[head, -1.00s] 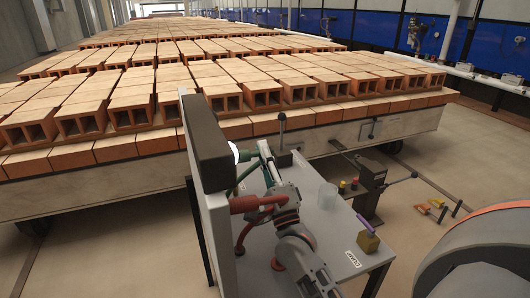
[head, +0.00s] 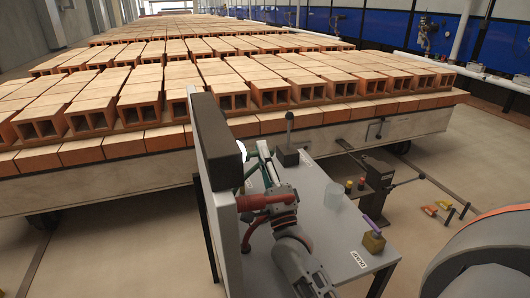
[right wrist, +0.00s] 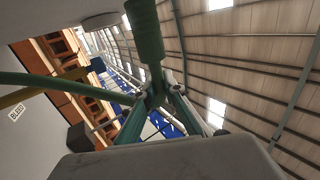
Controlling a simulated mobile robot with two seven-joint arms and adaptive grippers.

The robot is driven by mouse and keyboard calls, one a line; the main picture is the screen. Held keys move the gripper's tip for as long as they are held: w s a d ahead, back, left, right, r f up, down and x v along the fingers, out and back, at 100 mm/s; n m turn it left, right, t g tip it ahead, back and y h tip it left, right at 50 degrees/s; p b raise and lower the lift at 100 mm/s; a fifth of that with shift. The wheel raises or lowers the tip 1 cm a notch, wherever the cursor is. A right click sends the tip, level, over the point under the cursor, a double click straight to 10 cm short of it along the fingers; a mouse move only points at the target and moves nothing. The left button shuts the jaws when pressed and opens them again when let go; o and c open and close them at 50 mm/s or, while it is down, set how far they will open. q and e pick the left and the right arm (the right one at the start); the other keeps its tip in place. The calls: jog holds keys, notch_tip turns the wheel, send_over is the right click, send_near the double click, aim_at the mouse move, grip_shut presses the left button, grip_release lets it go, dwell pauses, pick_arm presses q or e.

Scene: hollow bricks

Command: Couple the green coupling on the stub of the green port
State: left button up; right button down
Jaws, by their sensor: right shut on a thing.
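My right gripper (head: 264,152) is beside the upright panel, above the grey table. In the right wrist view the right gripper (right wrist: 158,97) is shut on the green coupling (right wrist: 147,32), a ribbed dark green cylinder extending up beyond the fingers. A green hose (right wrist: 50,86) runs from the left to the fingers. In the head view a short piece of green hose (head: 250,168) shows between panel and gripper. The green port and its stub cannot be made out; the panel face is turned away in the head view. My left gripper is not in view.
The upright panel (head: 216,150) stands at the table's left edge. The grey table (head: 318,215) bears a clear cup (head: 333,196) and a brass block with a purple handle (head: 374,241). A brick-laden car (head: 330,140) stands behind.

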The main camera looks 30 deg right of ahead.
jog(key=shift+w+a, duration=0.2)
jog(key=shift+a, duration=0.65)
jog(key=c, duration=2)
grip_release()
jog(key=shift+c, duration=0.2)
jog(key=shift+s+a+f, duration=0.15)
jog(key=shift+s+f, duration=0.2)
jog(key=v, duration=0.6)
jog(key=shift+s, duration=0.3)
jog(key=shift+f, duration=0.1)
